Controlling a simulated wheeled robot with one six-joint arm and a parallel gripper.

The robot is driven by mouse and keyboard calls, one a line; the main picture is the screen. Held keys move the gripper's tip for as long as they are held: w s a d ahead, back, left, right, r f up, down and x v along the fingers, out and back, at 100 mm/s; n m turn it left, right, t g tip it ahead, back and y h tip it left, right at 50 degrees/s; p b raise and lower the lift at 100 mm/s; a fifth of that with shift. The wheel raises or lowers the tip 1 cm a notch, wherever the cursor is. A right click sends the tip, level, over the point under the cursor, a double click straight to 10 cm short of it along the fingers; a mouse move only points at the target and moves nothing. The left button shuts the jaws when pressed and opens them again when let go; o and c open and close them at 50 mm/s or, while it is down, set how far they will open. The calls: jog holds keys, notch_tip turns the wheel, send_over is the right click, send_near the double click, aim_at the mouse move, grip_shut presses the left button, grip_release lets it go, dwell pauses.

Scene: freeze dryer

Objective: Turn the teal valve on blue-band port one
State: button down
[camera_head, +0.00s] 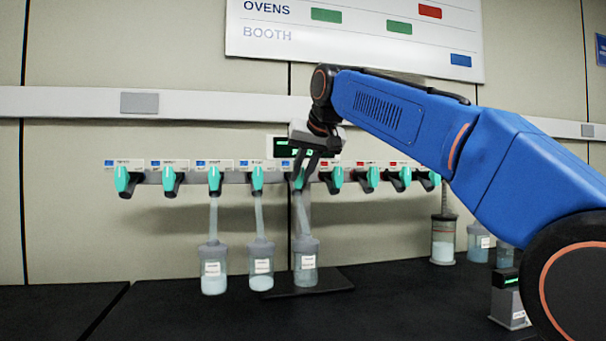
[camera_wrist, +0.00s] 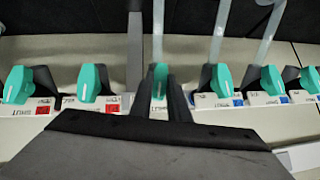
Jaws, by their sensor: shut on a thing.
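A row of teal valves runs along a grey manifold (camera_head: 236,177) on the wall. Ports on the left carry blue bands (camera_head: 202,163), those on the right red bands (camera_head: 359,163). My gripper (camera_head: 305,166) reaches down to the teal valve (camera_head: 297,180) at the right end of the blue-band group. In the wrist view, my gripper (camera_wrist: 163,88) is shut on this valve's teal handle (camera_wrist: 160,77), one dark finger on each side. The handle is in line with the fingers. Its band and label are mostly hidden, and the port number is not readable.
Neighbouring valves (camera_wrist: 222,78) (camera_wrist: 89,80) stand close on both sides. Clear tubes run down from some ports to flasks (camera_head: 306,265) on the black bench (camera_head: 200,318). A small display (camera_head: 281,148) sits behind my gripper. More jars (camera_head: 443,240) stand at right.

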jog(key=n+h, duration=0.1)
jog(key=h, duration=0.1)
jog(key=a+n+t+h, duration=0.1)
jog(key=h, duration=0.1)
jog(key=shift+s+f+n+h, duration=0.1)
jog(key=shift+s+n+h, duration=0.05)
jog(key=shift+n+h, duration=0.2)
jog(key=n+t+h, duration=0.2)
jog(key=h, duration=0.1)
jog(key=shift+a+f, duration=0.1)
jog(key=shift+f, duration=0.1)
jog(key=shift+f+n+t+h, duration=0.1)
jog(key=shift+n+t+h, duration=0.6)
jog(key=shift+h, duration=0.25)
jog(key=c, duration=1.7)
grip_release()
jog(key=shift+s+a, duration=0.1)
jog(key=shift+s, duration=0.05)
jog(key=v, duration=1.7)
jog(key=shift+a, duration=0.1)
